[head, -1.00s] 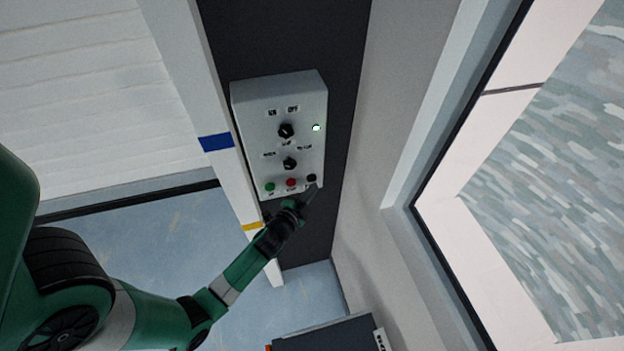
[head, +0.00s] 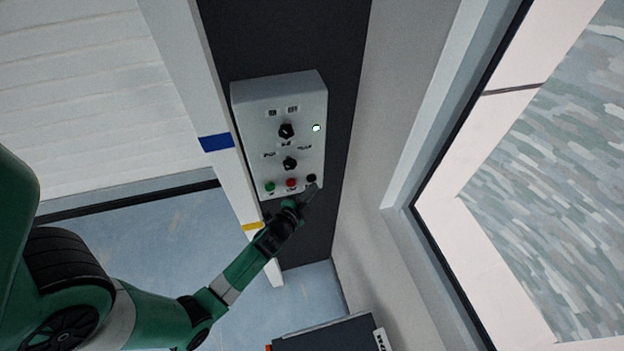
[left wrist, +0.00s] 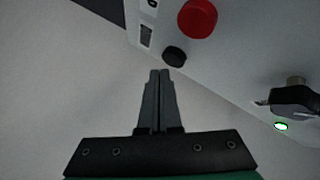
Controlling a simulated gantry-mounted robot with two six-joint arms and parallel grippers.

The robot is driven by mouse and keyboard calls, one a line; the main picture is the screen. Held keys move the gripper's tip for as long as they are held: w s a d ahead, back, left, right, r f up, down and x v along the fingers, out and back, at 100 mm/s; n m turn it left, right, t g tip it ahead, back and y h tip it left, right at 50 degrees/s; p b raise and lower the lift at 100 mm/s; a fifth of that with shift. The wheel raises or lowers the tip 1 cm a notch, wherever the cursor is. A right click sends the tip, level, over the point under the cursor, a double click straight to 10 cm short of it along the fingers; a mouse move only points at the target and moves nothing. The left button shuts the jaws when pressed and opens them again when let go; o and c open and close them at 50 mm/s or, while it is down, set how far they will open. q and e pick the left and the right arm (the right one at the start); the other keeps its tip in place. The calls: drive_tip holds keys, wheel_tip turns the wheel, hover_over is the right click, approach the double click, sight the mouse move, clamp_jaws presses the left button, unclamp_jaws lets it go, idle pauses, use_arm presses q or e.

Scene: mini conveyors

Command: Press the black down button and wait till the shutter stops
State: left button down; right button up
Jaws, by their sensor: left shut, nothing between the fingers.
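The white control box (head: 262,105) is on the dark wall panel. Along its lower edge are a green button (head: 270,187), a red button (head: 291,183) and the black button (head: 311,178). The black button (left wrist: 174,56) also shows in the left wrist view, beside the large red button (left wrist: 198,18). My left gripper (head: 314,189) is shut and empty, its tips just below the black button. In the left wrist view its tips (left wrist: 159,72) appear close under the black button; I cannot tell if they touch. The shutter (head: 90,90) is the white slatted surface at left, its dark bottom edge above the floor. My right gripper is not in view.
Two black knobs (head: 286,131) and a lit green-white lamp (head: 316,128) are on the box. A white post with blue (head: 216,142) and yellow bands stands left of it. A window (head: 540,170) is at right. A dark box (head: 325,335) sits at the bottom.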

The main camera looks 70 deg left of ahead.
use_arm(q)
drive_tip(key=shift+a, duration=0.35)
